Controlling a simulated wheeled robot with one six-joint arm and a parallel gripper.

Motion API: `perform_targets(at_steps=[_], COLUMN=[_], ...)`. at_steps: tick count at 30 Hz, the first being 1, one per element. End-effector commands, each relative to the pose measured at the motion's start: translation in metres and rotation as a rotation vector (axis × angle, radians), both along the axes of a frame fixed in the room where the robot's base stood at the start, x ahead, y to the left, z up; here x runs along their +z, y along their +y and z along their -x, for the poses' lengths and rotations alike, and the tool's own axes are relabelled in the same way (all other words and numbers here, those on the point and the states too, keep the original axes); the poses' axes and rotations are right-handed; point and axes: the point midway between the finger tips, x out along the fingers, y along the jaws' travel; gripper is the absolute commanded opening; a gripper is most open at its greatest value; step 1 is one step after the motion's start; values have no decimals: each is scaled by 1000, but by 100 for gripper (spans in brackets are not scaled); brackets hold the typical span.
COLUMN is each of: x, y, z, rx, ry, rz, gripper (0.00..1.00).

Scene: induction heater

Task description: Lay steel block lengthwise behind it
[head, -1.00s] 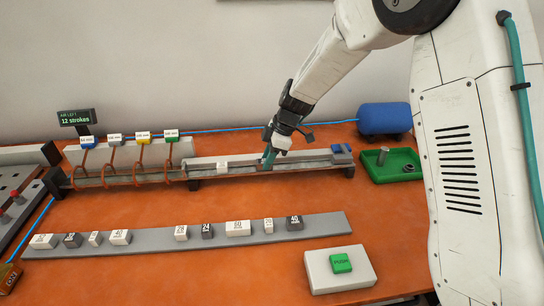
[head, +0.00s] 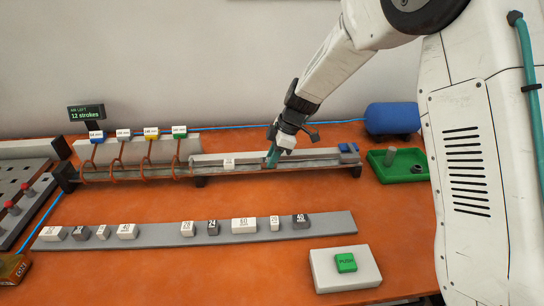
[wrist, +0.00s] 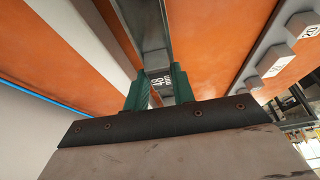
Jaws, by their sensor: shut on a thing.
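My gripper (head: 272,160) reaches down onto the long grey rail (head: 325,162), on its right half. Its green fingers (wrist: 157,86) are shut on a grey steel block marked 48 (wrist: 158,78), which lies between them in line with the rail channel. The fingers hide the block in the head view. A white block (head: 229,162) sits on the rail to the left of my gripper, with a gap between them. Whether the held block touches the rail floor cannot be told.
Several orange coils with coloured labels (head: 151,133) stand over the rail's left part. A grey strip (head: 335,224) with several numbered blocks lies in front. A green tray (head: 418,175) and blue cylinder (head: 392,118) are at the right. A green push button (head: 346,262) is at front.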

Motion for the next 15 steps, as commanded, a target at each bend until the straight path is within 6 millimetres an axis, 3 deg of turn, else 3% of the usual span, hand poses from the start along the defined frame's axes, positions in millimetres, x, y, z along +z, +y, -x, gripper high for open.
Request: perform_targets(at_steps=[3,4,6,15], x=[0,0,-1,0], y=[0,0,0,-1], z=[0,0,0,0], rx=[0,0,0,-1], ry=[0,0,0,0], rz=[0,0,0,1], gripper=[0,28,47,50])
